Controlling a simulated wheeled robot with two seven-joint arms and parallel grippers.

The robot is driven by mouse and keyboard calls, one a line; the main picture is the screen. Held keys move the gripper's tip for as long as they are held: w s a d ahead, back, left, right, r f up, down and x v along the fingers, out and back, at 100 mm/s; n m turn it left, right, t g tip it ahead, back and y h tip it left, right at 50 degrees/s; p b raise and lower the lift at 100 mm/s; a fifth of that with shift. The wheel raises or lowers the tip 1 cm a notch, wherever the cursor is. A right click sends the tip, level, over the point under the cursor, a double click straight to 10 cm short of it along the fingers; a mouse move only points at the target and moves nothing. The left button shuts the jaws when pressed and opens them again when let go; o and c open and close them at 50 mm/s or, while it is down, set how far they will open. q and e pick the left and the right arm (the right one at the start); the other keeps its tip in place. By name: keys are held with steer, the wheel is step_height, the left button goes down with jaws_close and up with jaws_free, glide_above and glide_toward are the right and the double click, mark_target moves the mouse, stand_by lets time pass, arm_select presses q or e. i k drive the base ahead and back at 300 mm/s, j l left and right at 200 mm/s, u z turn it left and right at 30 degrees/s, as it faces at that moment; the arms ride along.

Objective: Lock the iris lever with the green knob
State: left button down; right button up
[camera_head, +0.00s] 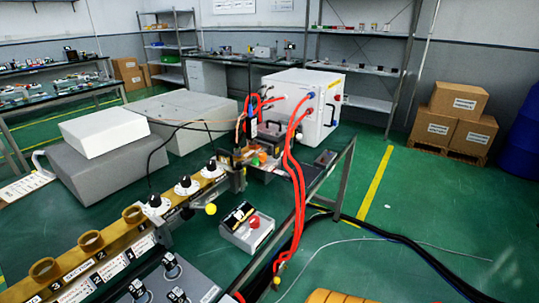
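A small green knob (262,157) shows at the far end of the yellow-brown waveguide assembly (108,257), close to a small orange-red knob (255,162). The lever it belongs to is too small to make out, and I cannot tell its position. A yellow ball knob (210,208) sticks out from the near side of the assembly. Neither of my grippers shows in this view, and nothing is seen touching the knobs.
A white generator box (304,108) with thick red cables (292,165) stands behind the assembly. A grey box with a red button (253,222) sits in front. Black cables (390,240) cross the green floor at right. Cardboard boxes (458,118) stand at the back right.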

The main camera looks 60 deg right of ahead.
mark_target(255, 161)
steer(key=l+z, duration=0.1)
steer(key=z, duration=1.65)
steer(key=l+u, duration=0.55)
steer(key=l, duration=0.2)
